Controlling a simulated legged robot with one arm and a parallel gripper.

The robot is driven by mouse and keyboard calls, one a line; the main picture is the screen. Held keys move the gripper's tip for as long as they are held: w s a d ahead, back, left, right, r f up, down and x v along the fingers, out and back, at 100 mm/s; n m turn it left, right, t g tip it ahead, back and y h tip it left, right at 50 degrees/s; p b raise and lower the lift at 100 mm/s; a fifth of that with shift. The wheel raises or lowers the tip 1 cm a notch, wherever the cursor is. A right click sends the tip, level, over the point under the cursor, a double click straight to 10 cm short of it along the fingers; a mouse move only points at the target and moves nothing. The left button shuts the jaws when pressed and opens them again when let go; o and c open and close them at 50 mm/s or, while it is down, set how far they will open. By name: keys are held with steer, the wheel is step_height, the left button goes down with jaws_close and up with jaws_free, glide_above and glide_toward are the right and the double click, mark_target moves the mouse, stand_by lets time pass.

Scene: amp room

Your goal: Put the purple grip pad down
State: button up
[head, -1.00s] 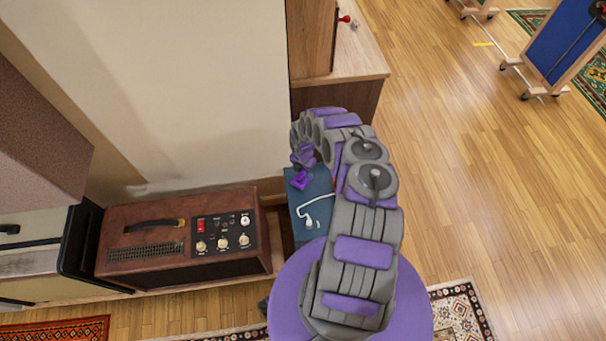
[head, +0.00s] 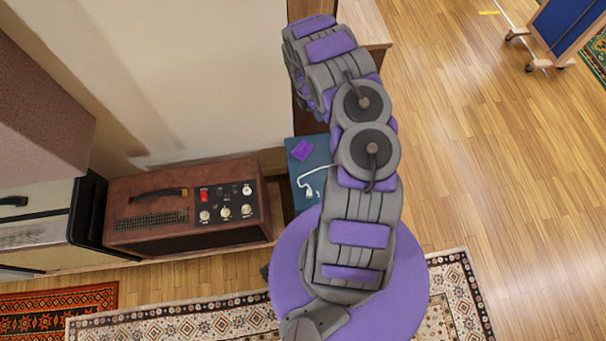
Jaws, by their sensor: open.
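The purple grip pad (head: 302,150) lies flat on the blue top of a small box or case (head: 325,155), beside a white cable. My gripper (head: 318,108) is above and behind the pad in the picture, mostly hidden by my own arm links. It is open and apart from the pad. The fingertips are hard to make out.
A white cable with a plug (head: 308,188) lies on the same blue top. A brown amplifier (head: 180,215) with knobs and a red switch stands to the left. A wooden cabinet (head: 368,25) is at the top. Open wooden floor (head: 490,180) lies to the right.

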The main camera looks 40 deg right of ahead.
steer(key=s+a+r+m, duration=0.3)
steer(key=a+r, duration=0.1)
steer(key=r, duration=0.6)
steer(key=s+a+r+m, duration=0.3)
steer(key=r+m, duration=0.1)
steer(key=r, duration=0.6)
steer(key=s+a+r+m, duration=0.3)
steer(key=s+a+r, duration=0.1)
steer(key=r, duration=0.7)
steer(key=s+a+r+m+y, duration=0.1)
steer(key=s+a+r+m, duration=0.3)
steer(key=s+a, duration=0.5)
steer(key=s+a+r+m+y, duration=0.1)
steer(key=s+a+r+m, duration=0.2)
steer(key=s+a, duration=0.6)
steer(key=s+r, duration=0.2)
steer(key=s, duration=0.4)
steer(key=shift+s+a+r+m, duration=0.3)
steer(key=shift+s+r+m, duration=0.05)
steer(key=shift+s+m, duration=0.05)
